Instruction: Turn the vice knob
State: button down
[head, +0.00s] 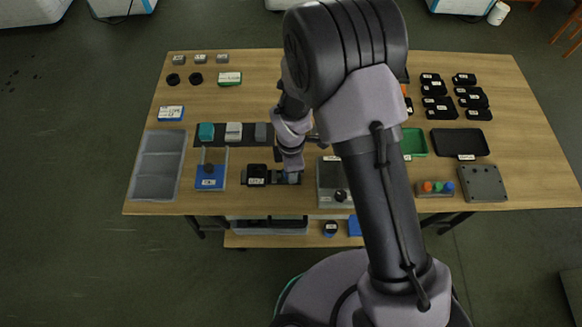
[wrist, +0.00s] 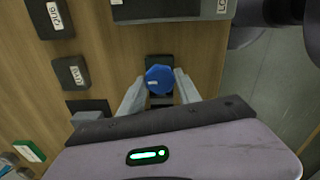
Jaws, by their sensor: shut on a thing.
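The vice knob is a blue, faceted knob with a small white mark (wrist: 159,79), and it sits on a dark mount in the wrist view. My gripper (wrist: 159,92) has one pale finger on each side of it and is shut on it. In the head view my gripper (head: 291,172) is low over the front middle of the table, at the right end of a dark vice-like block with a white label (head: 257,177). The knob cannot be made out there, because the gripper and wrist cover it.
A grey labelled block (head: 328,172) stands just right of my gripper. A blue board (head: 204,184) and an empty grey tray (head: 161,140) lie to the left. A green tray (head: 415,143) and several black parts lie to the right. The table's front edge is close.

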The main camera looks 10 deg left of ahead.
jog(key=c, duration=0.9)
grip_release()
jog(key=shift+o, duration=0.2)
notch_tip(320, 180, up, 17)
jog(key=p, duration=0.5)
jog(key=shift+r, duration=0.2)
